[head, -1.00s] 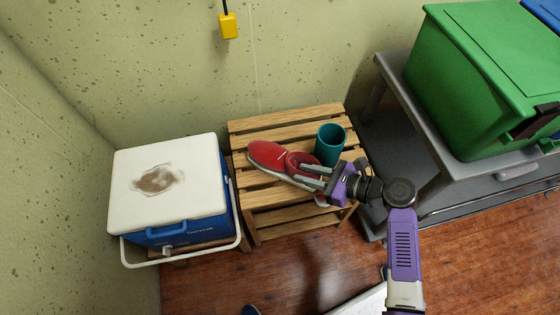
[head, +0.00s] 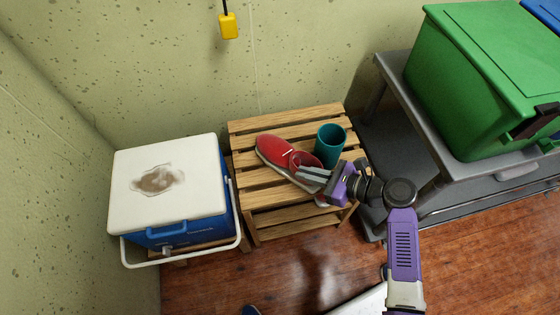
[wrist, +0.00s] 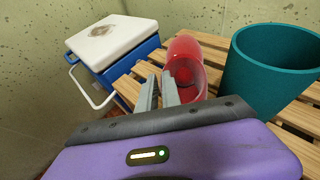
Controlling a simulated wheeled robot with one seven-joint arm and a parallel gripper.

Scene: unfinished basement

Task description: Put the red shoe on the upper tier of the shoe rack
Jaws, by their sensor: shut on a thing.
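The red shoe (head: 271,148) is at the upper tier of the wooden slatted shoe rack (head: 285,115), toe pointing up and left. I cannot tell if its sole rests on the slats. My gripper (head: 312,176) comes in from the right and is shut on the shoe's heel end. In the wrist view the two fingers (wrist: 160,92) are close together at the rim of the red shoe (wrist: 186,60). The lower tier is mostly hidden under the top slats.
A teal cup (head: 330,142) stands on the upper tier, close to the shoe and gripper. A blue cooler with white lid (head: 165,180) is left of the rack. A grey cart (head: 445,165) bearing a green bin (head: 480,80) is at the right. The rack's left slats are free.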

